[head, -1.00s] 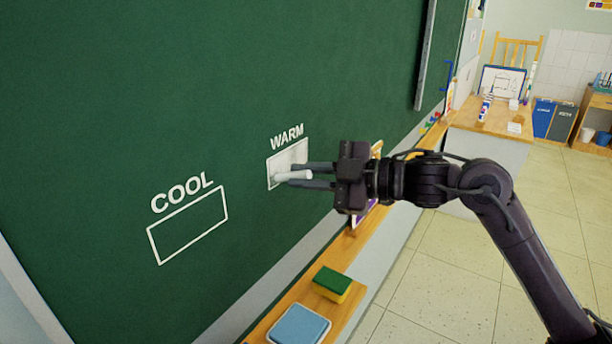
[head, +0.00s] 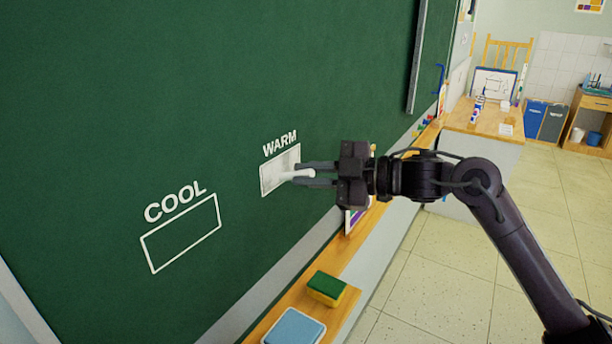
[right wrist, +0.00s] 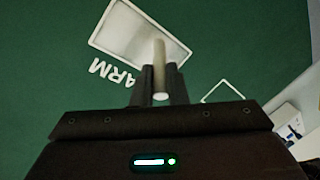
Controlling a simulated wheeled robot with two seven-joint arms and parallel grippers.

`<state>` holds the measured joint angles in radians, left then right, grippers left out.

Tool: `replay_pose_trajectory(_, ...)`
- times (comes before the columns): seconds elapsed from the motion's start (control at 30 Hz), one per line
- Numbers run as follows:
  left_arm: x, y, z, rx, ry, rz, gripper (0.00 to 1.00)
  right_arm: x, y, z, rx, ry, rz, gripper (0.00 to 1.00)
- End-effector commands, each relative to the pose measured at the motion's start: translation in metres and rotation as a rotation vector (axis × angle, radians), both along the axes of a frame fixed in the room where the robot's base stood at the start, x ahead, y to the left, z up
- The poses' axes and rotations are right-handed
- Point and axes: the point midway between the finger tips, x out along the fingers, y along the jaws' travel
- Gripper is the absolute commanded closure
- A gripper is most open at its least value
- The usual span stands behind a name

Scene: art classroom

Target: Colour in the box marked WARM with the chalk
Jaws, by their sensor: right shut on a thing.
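The WARM box (head: 268,181) on the green chalkboard is largely filled with whitish chalk; it also shows in the right wrist view (right wrist: 124,36). The COOL box (head: 180,233) to its left is a bare outline with green inside. My right gripper (head: 312,174) is shut on a white chalk stick (head: 291,175), which also shows between the fingers in the right wrist view (right wrist: 160,70). The chalk's tip is in front of the WARM box; I cannot tell if it touches the board. The gripper hides part of the box's right side. My left gripper is not in view.
Below the board runs a wooden ledge (head: 345,253) with a green and yellow sponge (head: 327,288) and a blue pad (head: 294,327). A picture card stands on the ledge behind my right gripper. A wooden table (head: 481,128) stands at the back right. The tiled floor is open.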

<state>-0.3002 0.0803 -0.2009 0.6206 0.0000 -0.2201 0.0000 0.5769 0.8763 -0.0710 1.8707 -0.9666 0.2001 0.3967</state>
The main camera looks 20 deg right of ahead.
Motion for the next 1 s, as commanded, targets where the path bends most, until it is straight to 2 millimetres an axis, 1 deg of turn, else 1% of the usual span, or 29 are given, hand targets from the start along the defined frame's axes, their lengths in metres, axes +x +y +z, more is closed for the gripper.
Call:
replay_pose_trajectory(0.37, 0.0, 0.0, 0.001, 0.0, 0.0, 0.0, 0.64, 0.002, -0.003, 0.0, 0.001, 0.0, -0.001, 1.0)
replay_pose_trajectory(0.73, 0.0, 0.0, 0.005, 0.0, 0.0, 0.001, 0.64, 0.011, -0.015, 0.001, 0.001, 0.001, 0.0, 1.0)
replay_pose_trajectory(1.0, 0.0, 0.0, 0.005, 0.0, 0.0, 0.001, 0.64, 0.011, -0.016, 0.001, 0.0, 0.0, 0.0, 1.0)
